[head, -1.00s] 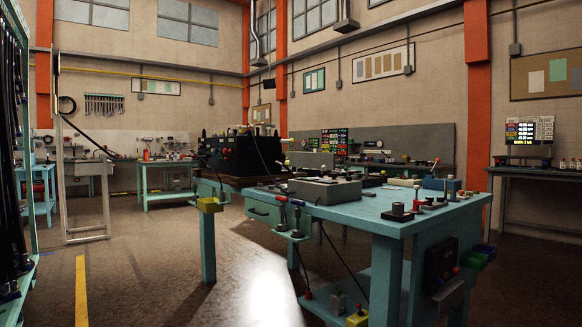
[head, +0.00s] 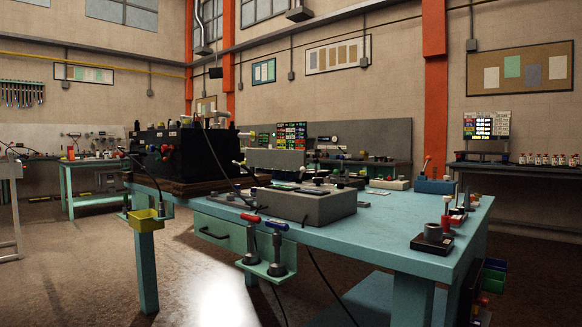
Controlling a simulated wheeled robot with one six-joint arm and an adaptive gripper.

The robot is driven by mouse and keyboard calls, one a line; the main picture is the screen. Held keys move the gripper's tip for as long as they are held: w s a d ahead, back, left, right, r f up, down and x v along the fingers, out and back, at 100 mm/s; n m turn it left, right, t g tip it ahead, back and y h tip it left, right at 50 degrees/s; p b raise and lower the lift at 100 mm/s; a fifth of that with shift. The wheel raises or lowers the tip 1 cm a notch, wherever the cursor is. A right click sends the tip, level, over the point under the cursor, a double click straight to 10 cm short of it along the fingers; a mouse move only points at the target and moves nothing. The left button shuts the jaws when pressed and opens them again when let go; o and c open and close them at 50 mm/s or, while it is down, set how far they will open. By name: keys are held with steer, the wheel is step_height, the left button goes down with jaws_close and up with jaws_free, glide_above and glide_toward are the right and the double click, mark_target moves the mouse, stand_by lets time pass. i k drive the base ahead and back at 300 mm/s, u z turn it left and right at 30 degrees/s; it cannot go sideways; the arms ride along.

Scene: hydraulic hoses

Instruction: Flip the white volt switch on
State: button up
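I cannot make out a white volt switch for certain; the details are too small. A black box (head: 170,158) with small white labels and white-tipped fittings stands at the back left of the teal workbench (head: 375,236). A low grey box (head: 300,203) with small dark parts on top sits near the middle of the bench. A grey upright panel (head: 284,160) stands behind it. My gripper is not in view.
Red- and blue-handled tools (head: 276,248) stick out on a front bracket. A black block with a grey cylinder (head: 432,238) sits at the right. Floor at the left front is open.

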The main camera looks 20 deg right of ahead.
mark_target(303, 169)
steer(key=z, duration=0.8)
steer(key=k, duration=0.55)
steer(key=u, duration=0.6)
steer(key=i, duration=1.1)
steer(key=z, duration=0.3)
